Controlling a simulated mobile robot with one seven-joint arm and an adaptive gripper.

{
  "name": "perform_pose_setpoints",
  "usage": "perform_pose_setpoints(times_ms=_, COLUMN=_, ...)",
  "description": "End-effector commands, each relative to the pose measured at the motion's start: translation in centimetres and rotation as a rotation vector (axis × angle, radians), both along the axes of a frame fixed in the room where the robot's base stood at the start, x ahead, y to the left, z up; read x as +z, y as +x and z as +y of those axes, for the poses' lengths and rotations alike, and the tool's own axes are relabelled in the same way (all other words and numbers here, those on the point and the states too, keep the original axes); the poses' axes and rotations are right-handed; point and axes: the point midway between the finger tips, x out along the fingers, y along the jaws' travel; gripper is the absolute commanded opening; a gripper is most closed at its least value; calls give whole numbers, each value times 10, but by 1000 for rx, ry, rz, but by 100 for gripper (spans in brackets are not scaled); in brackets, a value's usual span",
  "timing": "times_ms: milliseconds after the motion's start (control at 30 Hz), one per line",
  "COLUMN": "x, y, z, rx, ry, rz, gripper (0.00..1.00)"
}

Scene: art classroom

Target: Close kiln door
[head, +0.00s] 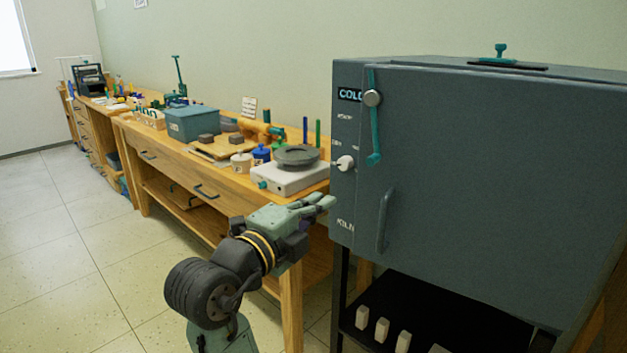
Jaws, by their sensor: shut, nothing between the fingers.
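The kiln (345,200) is a large dark blue-grey box on a black stand at the right. Its front door (500,190) fills much of the right side and runs to the frame's edge. I see no clear opening into the chamber, but cannot tell whether the door is fully closed. A teal latch lever (375,130) with a round metal pivot hangs down at the door's upper left. A vertical grey handle (385,220) sits lower on the door. My gripper (327,202) is shut and empty, left of the kiln and its handle, with fingertips pointing right.
A long wooden workbench (165,155) runs along the wall behind my arm, bearing a turntable (297,157), jars and a blue-grey bin (193,124). White blocks (381,330) stand on the shelf under the kiln. The tiled floor at left is clear.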

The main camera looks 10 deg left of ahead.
Motion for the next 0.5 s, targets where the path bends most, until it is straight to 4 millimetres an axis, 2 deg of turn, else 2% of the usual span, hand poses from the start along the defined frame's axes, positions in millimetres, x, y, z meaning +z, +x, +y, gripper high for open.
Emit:
perform_pose_setpoints(times_ms=133, x=-6, y=6, z=-4, rx=7, ry=32, rz=13, gripper=0)
perform_pose_setpoints(times_ms=233, x=-5, y=18, z=-11, rx=4, ry=31, rz=13, gripper=0)
perform_pose_setpoints(times_ms=500, x=-4, y=68, z=-38, rx=2, ry=28, rz=14, gripper=0)
